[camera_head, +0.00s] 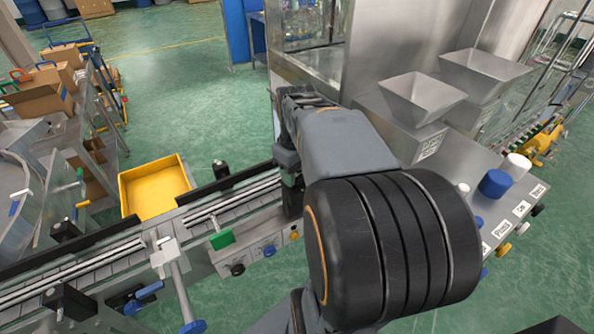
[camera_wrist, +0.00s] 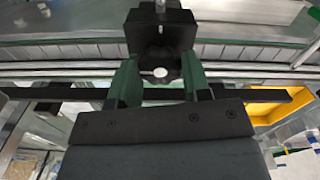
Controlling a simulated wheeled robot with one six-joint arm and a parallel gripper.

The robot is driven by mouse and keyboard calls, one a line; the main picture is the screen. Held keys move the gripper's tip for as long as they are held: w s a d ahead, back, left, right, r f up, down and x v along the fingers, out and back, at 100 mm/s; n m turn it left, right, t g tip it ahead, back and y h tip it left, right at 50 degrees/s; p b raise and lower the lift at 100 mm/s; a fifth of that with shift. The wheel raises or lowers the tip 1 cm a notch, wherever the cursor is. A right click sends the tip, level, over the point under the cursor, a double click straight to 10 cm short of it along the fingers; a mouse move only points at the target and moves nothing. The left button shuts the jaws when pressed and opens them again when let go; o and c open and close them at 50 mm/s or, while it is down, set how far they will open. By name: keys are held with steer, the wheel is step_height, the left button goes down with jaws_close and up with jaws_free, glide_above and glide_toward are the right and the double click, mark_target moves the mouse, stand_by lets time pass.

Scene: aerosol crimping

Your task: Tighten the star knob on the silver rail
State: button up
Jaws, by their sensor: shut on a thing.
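In the wrist view a black star knob (camera_wrist: 160,62) with a pale round centre sits on a black block beside the silver rail (camera_wrist: 255,67). My gripper (camera_wrist: 160,76) has its two green fingers on either side of the knob and is shut on it. In the head view the silver rail (camera_head: 235,196) runs along the conveyor, and my arm hides the knob. My gripper (camera_head: 287,163) shows there only in part, at the rail's far right end. How tight the knob is cannot be told.
A yellow bin (camera_head: 153,188) stands behind the conveyor. Another black block (camera_head: 222,170) stands on the rail's far side. Steel hoppers (camera_head: 420,97) and a blue cap (camera_head: 494,183) are at right.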

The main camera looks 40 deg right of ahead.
steer(key=shift+c, duration=0.5)
steer(key=shift+m, duration=0.3)
steer(key=m, duration=0.3)
steer(key=shift+m, duration=0.4)
steer(key=m, duration=0.4)
steer(key=shift+p, duration=0.35)
steer(key=m, duration=0.5)
steer(key=shift+m, duration=2.5)
steer(key=o, duration=0.9)
steer(key=shift+o, duration=0.2)
